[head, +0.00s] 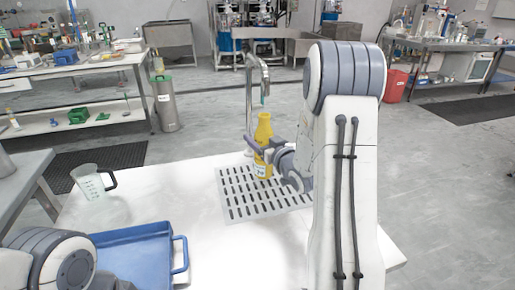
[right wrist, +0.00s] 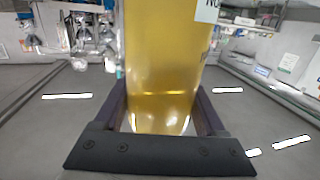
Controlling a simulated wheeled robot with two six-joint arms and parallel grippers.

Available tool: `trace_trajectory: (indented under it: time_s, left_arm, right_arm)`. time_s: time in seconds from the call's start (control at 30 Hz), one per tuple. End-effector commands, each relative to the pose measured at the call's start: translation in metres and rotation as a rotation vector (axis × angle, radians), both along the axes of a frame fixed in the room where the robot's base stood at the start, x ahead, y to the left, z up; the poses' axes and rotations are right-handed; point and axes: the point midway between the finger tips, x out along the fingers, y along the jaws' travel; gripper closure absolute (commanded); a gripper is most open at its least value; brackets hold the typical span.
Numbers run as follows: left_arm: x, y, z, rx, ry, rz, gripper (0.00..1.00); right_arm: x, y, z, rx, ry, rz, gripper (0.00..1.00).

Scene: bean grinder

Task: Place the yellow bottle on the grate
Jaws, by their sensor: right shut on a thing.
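The yellow bottle (head: 263,131) is upright at the back part of the grate in the head view, with a white label on its side. The grate (head: 237,205) is a light grey slotted plate lying on the white table. My right gripper (head: 262,148) is shut around the bottle's body. In the right wrist view the bottle (right wrist: 165,75) fills the space between the two dark fingers (right wrist: 165,112). Whether the bottle's base touches the grate is hard to tell. My left gripper is outside the head view; only part of my left arm shows at lower left.
A metal faucet (head: 250,95) rises just behind the bottle. A blue tray (head: 135,232) sits at the table's front left, and a clear measuring jug (head: 89,182) stands at the left. The white table (head: 170,195) is bare between the jug and the grate.

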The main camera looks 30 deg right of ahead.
Motion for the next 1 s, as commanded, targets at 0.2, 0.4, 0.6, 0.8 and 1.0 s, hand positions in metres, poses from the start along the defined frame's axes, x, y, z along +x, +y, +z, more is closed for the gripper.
trace_trajectory:
  time_s: [0.2, 0.4, 0.6, 0.8, 1.0]
  left_arm:
    - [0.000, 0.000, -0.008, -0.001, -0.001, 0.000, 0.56]
    - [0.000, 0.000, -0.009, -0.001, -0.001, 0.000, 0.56]
    - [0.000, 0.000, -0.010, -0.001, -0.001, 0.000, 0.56]
    - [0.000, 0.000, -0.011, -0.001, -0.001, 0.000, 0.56]
    - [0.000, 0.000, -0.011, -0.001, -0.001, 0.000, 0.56]
  right_arm:
    - [0.001, 0.000, -0.033, 0.003, 0.002, 0.000, 1.00]
    - [0.000, 0.000, -0.038, -0.001, -0.002, 0.000, 1.00]
    - [0.000, 0.000, -0.040, 0.000, -0.002, 0.000, 1.00]
    - [0.000, 0.000, -0.042, 0.001, 0.001, 0.000, 0.00]
    - [0.000, 0.000, -0.041, 0.001, 0.001, 0.000, 0.00]
